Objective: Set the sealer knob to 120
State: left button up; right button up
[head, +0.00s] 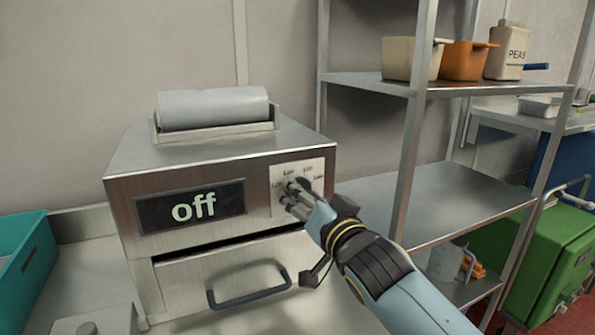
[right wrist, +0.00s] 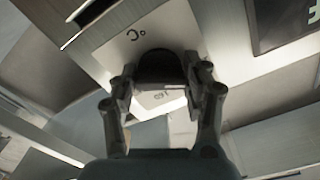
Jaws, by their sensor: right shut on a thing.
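The sealer (head: 235,165) is a steel box with a roll of film on top, a drawer below and a dark display (head: 190,206) that reads "off". Its dark round knob (head: 304,184) sits on a pale dial plate (head: 318,169) at the right of the front. My right gripper (head: 290,191) is at this knob, partly covering it and the plate. In the right wrist view the knob (right wrist: 160,67) lies between the two fingers of my right gripper (right wrist: 159,78), which is shut on it. The knob's pointer direction cannot be made out. My left gripper is not in view.
A metal shelf unit (head: 425,215) stands close to the right of the sealer, with bins (head: 462,60) on top. A drawer handle (head: 250,288) juts out below the display. A teal crate (head: 30,262) is at the left, and a green box (head: 535,262) at the right.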

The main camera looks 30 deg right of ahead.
jog(key=n, duration=0.2)
jog(key=shift+n, duration=0.3)
jog(key=o, duration=1.2)
jog(key=shift+s, duration=0.1)
jog(key=s+b, duration=0.1)
jog(key=s, duration=0.5)
jog(key=shift+s+a, duration=0.15)
jog(key=shift+s, duration=0.25)
